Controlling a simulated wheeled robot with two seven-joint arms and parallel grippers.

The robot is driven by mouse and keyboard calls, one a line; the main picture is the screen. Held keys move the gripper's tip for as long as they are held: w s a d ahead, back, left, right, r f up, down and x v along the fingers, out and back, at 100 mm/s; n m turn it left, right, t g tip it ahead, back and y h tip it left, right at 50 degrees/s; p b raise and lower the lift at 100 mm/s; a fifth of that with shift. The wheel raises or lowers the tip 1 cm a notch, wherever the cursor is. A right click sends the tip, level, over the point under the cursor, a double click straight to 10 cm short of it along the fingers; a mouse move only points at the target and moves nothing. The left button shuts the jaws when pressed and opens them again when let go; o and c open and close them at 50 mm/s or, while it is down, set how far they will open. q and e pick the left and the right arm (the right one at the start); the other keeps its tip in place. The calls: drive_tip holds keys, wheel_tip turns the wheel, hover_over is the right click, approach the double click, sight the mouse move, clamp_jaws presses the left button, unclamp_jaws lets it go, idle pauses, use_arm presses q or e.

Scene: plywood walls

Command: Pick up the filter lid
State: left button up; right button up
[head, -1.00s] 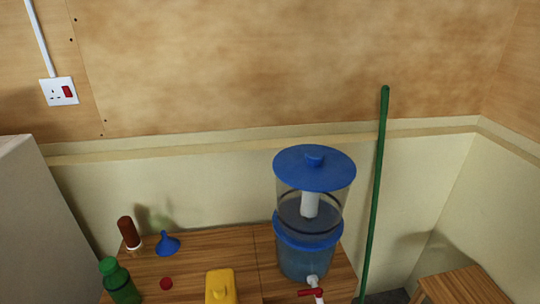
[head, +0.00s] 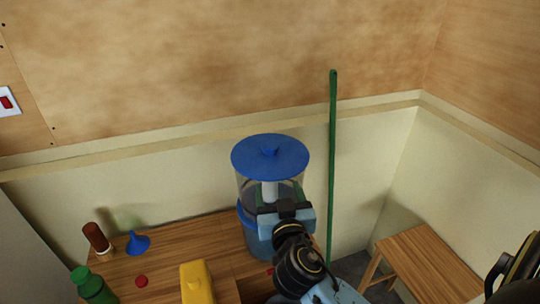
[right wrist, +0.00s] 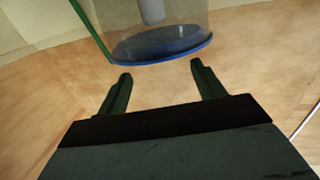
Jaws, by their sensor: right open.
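In the right wrist view, which looks upside down, the lid (right wrist: 165,51) shows as a blue rim at the end of the clear chamber (right wrist: 180,18). My right gripper (head: 281,190) is in front of the chamber, below the lid's level, and hides part of the filter. My left gripper is out of view.
The wooden table (head: 165,270) also holds a yellow container (head: 197,285), a blue funnel (head: 138,243), a brown bottle (head: 97,237), a green bottle (head: 92,286) and a red cap (head: 141,281). A green pole (head: 331,170) stands close right of the filter. A wooden stool (head: 430,262) is at the right.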

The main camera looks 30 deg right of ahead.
sight(271, 150)
drive_tip(key=shift+w+d+r+p, duration=0.25)
drive_tip(key=shift+w+r, duration=0.1)
drive_tip(key=shift+r, duration=0.15)
drive_tip(key=shift+w+d+r+p, duration=0.1)
drive_tip(key=shift+w+d+r, duration=0.1)
drive_tip(key=shift+w+r, duration=0.25)
drive_tip(key=p+x, duration=0.1)
drive_tip(key=x, duration=0.5)
drive_tip(key=shift+p, duration=0.3)
drive_tip(key=w, duration=0.1)
drive_tip(key=w+d+p, duration=0.1)
drive_tip(key=w, duration=0.1)
drive_tip(key=w+d+r+p, duration=0.1)
drive_tip(key=shift+w, duration=0.15)
drive_tip(key=shift+w+d, duration=0.15)
drive_tip(key=shift+w, duration=0.2)
drive_tip(key=c, duration=1.1)
